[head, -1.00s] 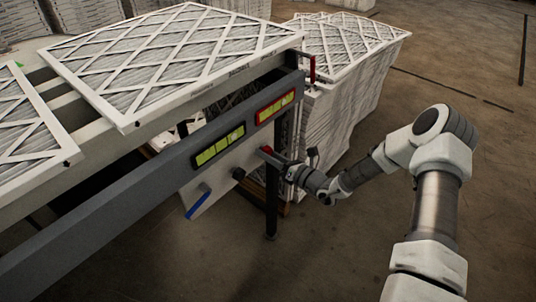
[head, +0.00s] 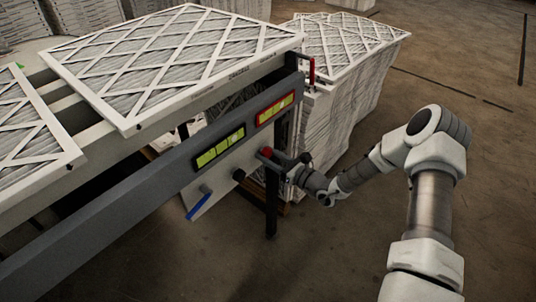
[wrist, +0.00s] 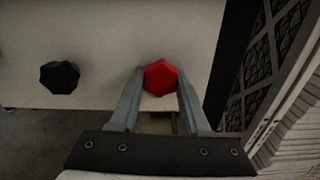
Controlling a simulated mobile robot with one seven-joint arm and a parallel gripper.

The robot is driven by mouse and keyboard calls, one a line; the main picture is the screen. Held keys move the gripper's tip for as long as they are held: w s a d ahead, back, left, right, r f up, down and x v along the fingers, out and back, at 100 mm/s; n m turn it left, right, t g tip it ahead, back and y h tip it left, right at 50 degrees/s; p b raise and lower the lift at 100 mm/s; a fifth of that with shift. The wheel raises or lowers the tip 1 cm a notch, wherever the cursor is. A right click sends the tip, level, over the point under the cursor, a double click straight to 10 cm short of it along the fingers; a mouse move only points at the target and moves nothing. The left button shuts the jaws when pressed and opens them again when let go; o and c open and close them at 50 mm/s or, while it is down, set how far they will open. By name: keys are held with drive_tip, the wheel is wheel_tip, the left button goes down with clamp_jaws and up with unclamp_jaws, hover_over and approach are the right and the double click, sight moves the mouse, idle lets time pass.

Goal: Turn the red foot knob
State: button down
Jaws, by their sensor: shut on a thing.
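The red foot knob (wrist: 161,77) is a faceted red knob on a pale panel. In the wrist view it sits between the two fingertips of my gripper (wrist: 160,88), which is shut on it. In the head view the red knob (head: 266,152) shows as a small red spot at the tip of my gripper (head: 272,158), at the right end of the pale panel (head: 222,178). The fingers partly cover it there.
A black knob (wrist: 59,77) is on the same panel, left of the red one. A blue handle (head: 198,207) hangs lower left. A filter stack (head: 345,90) stands close behind my gripper; the floor at right is clear.

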drive_tip(key=n, duration=0.5)
drive_tip(key=shift+w+n, duration=0.1)
drive_tip(key=shift+n, duration=0.2)
drive_tip(key=shift+d+n, duration=0.1)
drive_tip(key=shift+n, duration=2)
drive_tip(key=shift+c, duration=1.8)
unclamp_jaws()
drive_tip(key=p+v, duration=0.2)
drive_tip(key=v, duration=1.5)
drive_tip(key=shift+d, duration=0.2)
drive_tip(key=shift+r, duration=0.1)
